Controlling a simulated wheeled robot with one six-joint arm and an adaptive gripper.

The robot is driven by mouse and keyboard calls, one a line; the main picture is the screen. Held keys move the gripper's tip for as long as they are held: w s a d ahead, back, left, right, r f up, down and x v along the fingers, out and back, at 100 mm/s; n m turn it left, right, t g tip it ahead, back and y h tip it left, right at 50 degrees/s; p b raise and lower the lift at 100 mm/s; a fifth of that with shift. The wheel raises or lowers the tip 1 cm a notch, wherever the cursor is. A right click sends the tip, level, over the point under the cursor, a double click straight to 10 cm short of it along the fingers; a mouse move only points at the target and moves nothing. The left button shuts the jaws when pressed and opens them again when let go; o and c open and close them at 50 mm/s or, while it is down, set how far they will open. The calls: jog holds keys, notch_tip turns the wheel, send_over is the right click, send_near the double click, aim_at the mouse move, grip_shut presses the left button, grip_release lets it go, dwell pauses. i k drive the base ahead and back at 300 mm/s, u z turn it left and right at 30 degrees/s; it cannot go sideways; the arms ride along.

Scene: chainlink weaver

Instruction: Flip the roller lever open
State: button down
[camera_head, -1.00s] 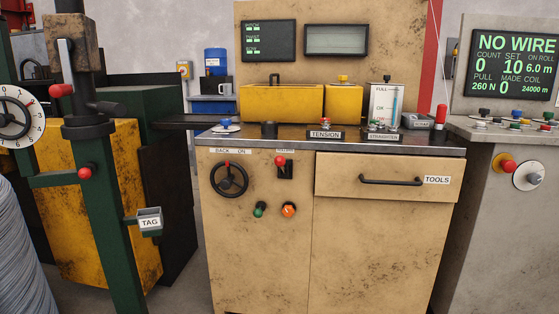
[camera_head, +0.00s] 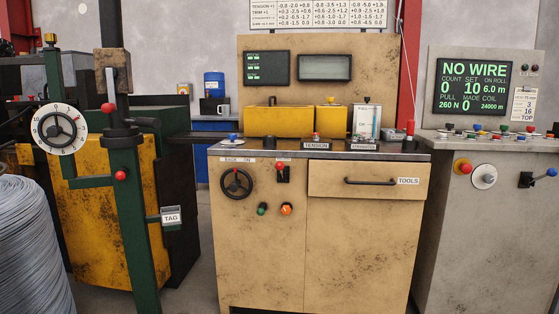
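No label that I can read names the roller lever. A small red-knobbed lever (camera_head: 281,166) sits in a black slot on the front of the tan cabinet (camera_head: 262,255), below a small label too blurred to read. Its knob is at the top of the slot. Another red-knobbed handle (camera_head: 108,108) is on the green post at left, and a red-topped upright handle (camera_head: 409,128) stands at the right end of the cabinet top. A blue-knobbed lever (camera_head: 548,173) sticks out of the grey console at far right. My gripper is not in view.
A black handwheel (camera_head: 236,184) and green and orange buttons (camera_head: 286,209) are near the slot. The TOOLS drawer (camera_head: 331,181) is shut. A green post (camera_head: 140,220) and wire coil (camera_head: 32,255) stand at left. The console screen (camera_head: 473,87) reads NO WIRE. Grey floor shows between post and cabinet.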

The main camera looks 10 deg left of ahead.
aim_at(280, 166)
jog(key=u, duration=0.35)
jog(key=i, duration=1.1)
jog(key=z, duration=0.3)
